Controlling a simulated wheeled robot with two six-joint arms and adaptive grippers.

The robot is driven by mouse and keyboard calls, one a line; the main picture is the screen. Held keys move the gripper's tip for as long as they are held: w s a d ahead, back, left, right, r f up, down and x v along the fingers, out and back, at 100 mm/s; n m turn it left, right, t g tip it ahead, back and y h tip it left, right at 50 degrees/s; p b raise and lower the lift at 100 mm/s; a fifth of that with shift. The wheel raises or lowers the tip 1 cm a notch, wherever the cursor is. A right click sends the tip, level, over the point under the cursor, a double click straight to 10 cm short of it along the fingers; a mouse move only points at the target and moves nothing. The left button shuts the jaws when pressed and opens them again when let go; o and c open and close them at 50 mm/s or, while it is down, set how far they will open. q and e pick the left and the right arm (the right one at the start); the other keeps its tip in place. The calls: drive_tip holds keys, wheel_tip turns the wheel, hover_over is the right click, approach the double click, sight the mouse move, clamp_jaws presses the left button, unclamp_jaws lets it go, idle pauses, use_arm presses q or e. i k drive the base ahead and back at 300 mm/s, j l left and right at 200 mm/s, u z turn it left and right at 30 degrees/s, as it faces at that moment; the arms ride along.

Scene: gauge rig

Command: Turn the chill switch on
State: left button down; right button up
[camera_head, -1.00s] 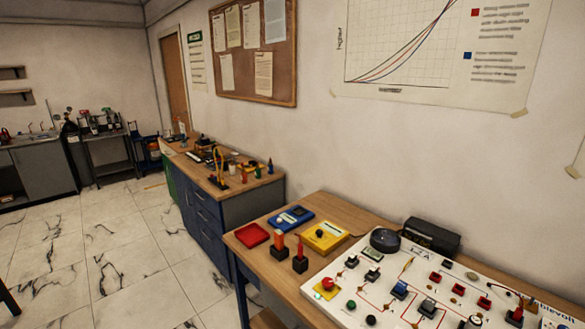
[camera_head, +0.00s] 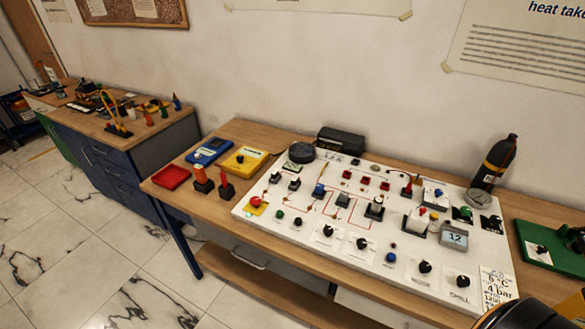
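The white gauge panel (camera_head: 330,255) lies on the wooden bench. Near its front right corner is a black rotary knob (camera_head: 463,281) on a pale plate, and the small lettering below it seems to read CHILL. The angle of the knob's pointer is too small to tell. Similar black knobs (camera_head: 425,267) stand to its left along the front edge. Neither of my grippers is in view. A dark and orange rounded part at the bottom right corner may be part of my arm.
A display reading 12 (camera_head: 454,237) and a note card (camera_head: 497,288) sit near the knob. A black bottle (camera_head: 494,162) stands behind the panel, and a green board (camera_head: 548,246) lies right of it. A red tray (camera_head: 171,178) and yellow box (camera_head: 245,159) are left.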

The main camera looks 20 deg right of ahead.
sight(463, 280)
drive_tip(key=z, duration=1.5)
